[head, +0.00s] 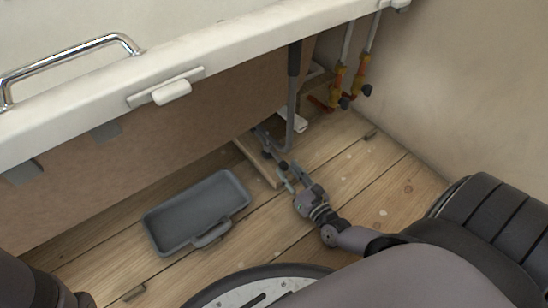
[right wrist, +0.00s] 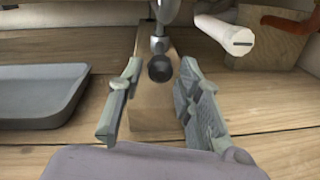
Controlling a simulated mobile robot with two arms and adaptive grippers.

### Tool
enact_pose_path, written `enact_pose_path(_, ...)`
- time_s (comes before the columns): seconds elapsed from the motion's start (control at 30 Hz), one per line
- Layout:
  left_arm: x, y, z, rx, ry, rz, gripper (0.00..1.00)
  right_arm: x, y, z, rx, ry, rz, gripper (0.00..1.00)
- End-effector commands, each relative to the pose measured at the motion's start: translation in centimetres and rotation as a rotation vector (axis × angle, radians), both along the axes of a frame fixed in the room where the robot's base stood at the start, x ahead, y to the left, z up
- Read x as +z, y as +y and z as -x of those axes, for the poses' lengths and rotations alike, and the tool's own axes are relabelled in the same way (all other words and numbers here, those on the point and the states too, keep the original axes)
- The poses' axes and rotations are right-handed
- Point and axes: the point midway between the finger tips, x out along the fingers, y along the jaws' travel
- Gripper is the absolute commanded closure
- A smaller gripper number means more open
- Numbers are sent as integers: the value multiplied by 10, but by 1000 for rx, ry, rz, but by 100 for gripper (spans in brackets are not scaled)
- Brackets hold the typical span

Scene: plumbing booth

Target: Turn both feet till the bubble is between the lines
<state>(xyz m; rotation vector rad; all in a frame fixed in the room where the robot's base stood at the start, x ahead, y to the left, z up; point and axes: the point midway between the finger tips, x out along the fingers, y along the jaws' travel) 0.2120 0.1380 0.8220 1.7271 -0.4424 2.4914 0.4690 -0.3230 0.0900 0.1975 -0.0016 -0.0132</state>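A metal foot (right wrist: 159,44) with a dark round knob-like end (right wrist: 160,68) stands over a wooden board (right wrist: 152,105) in the right wrist view. In the head view, the foot area (head: 266,143) is small under the bath edge. My right gripper (head: 288,177) is open, its fingers (right wrist: 160,82) either side of the line to the dark end, with a gap on both sides. A small white level-like fitting (head: 171,92) sits on the bath rim (head: 240,62); no bubble or lines can be made out. The second foot cannot be made out clearly. My left gripper is out of view.
A grey tray (head: 158,232) lies on the plank floor left of my right gripper. Pipes with orange-handled valves (head: 338,85) stand in the corner. Floor toward the right wall is clear.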

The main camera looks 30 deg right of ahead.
Motion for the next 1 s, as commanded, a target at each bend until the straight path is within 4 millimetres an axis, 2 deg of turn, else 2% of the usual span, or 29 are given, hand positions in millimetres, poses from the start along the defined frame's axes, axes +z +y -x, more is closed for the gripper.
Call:
enact_pose_path(0.03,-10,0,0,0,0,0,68,-4,0,-13,-1,-5,-2,68)
enact_pose_path(0.2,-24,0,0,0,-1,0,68,-3,0,-48,-1,-4,-1,68)
enact_pose_path(0.4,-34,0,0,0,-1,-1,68,-2,-1,-76,0,-2,0,68)
enact_pose_path(0.6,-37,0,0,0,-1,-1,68,-1,-1,-86,0,1,1,68)
enact_pose_path(0.83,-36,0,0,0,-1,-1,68,0,-1,-86,0,1,1,68)
enact_pose_path(1.0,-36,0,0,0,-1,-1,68,0,-1,-86,0,1,1,78)
